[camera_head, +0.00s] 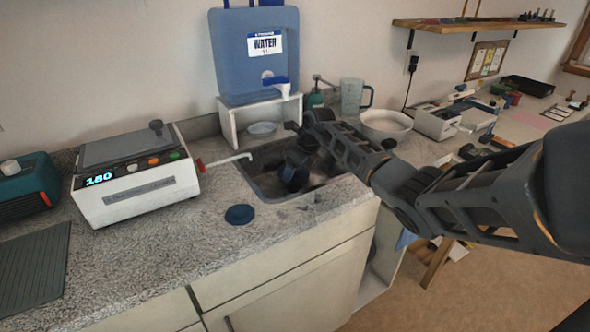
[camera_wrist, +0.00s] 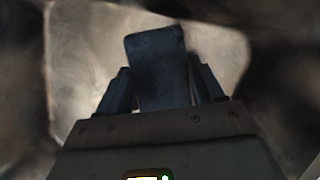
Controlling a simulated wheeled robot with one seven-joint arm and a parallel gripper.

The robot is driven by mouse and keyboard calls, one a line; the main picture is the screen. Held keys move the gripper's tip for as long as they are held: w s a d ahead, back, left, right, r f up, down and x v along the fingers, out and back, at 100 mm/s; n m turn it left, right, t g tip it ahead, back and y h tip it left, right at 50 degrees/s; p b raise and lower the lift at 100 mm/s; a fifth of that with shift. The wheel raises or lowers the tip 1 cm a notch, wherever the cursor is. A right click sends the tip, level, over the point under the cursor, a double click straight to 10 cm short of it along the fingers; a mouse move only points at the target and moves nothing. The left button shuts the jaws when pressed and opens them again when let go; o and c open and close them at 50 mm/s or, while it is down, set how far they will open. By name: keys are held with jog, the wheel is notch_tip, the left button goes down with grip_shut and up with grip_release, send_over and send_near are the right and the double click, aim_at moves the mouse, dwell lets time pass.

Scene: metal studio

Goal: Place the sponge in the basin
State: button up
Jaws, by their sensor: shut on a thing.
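My gripper (camera_wrist: 160,78) is shut on a dark blue block, the sponge (camera_wrist: 157,62), which sticks out between the two fingers in the wrist view. The basin (camera_head: 262,188) is a sink set into the speckled counter in the head view. My arm reaches in from the right, and its end is over or inside the basin. A dark blue shape (camera_head: 293,176) shows low in the basin by my wrist; I cannot tell whether it is the sponge or another item. My fingertips are hard to make out there. The wrist view shows blurred pale and dark surfaces beyond the sponge.
A blue water container (camera_head: 254,60) stands on a white stand behind the basin. A white device (camera_head: 135,178) and a dark blue disc (camera_head: 240,214) are to the left. A white bowl (camera_head: 386,124) and a measuring jug (camera_head: 353,97) stand behind my arm.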

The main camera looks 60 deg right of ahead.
jog(key=o, duration=1.1)
jog(key=v, duration=1.2)
